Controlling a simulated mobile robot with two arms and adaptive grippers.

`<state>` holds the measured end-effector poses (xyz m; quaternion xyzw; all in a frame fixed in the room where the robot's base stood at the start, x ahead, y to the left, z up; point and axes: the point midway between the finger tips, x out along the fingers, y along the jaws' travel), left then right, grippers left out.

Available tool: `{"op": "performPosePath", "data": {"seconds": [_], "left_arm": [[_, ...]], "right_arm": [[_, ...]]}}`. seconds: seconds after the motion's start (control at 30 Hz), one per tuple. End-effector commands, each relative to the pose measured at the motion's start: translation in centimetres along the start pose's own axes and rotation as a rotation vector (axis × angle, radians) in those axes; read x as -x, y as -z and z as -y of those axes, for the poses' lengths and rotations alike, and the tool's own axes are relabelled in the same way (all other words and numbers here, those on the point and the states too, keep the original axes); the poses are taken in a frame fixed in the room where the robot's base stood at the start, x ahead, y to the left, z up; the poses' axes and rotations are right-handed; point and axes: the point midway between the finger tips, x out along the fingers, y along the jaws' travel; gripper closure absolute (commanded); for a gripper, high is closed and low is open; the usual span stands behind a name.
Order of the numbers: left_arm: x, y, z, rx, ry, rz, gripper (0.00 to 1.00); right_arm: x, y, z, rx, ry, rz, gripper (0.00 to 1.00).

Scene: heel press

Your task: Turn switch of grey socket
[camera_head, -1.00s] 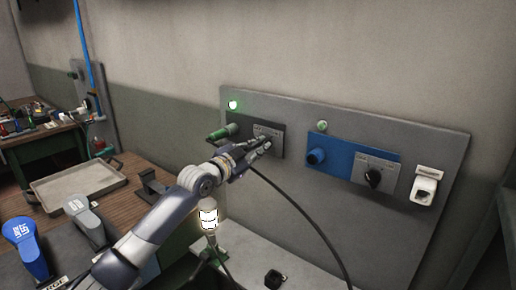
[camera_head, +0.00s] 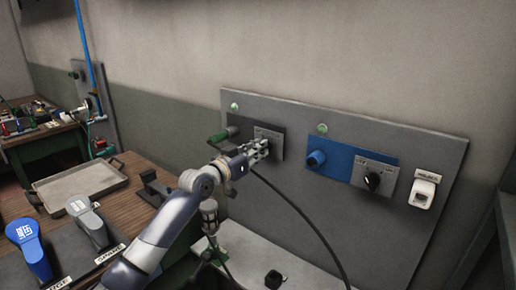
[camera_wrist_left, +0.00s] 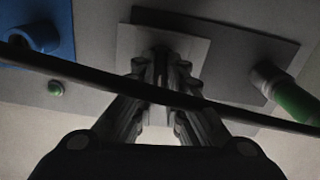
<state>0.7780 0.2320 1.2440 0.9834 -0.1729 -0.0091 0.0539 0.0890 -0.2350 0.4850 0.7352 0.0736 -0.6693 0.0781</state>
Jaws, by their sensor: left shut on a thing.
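The grey socket (camera_head: 243,124) is on the left of the wall board, with a green plug (camera_head: 219,136) in it. Its lighter switch plate (camera_head: 268,132) is partly covered by my left gripper (camera_head: 262,148). In the left wrist view, the gripper (camera_wrist_left: 162,62) faces the switch plate (camera_wrist_left: 196,47), with both fingers closed around the switch knob. The fingers mostly hide the knob, so its angle cannot be read. The green indicator (camera_head: 234,107) above the socket is unlit, and the work lamp (camera_head: 209,216) below is dark. My right gripper is out of view.
A black cable (camera_head: 301,212) hangs close by my gripper and crosses the wrist view. A tray (camera_head: 79,184) is on the wooden bench.

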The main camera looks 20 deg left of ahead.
Motion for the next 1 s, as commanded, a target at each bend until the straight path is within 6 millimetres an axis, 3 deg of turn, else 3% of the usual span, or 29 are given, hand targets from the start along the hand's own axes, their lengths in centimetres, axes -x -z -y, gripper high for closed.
{"op": "performPosePath", "data": {"seconds": [0.5,1.0], "left_arm": [[0.0,-0.1,0.1,0.403,0.000,0.002,1.00],[0.0,-0.1,0.2,0.519,0.000,0.002,1.00]], "right_arm": [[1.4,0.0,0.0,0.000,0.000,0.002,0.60],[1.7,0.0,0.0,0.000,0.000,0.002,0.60]]}}
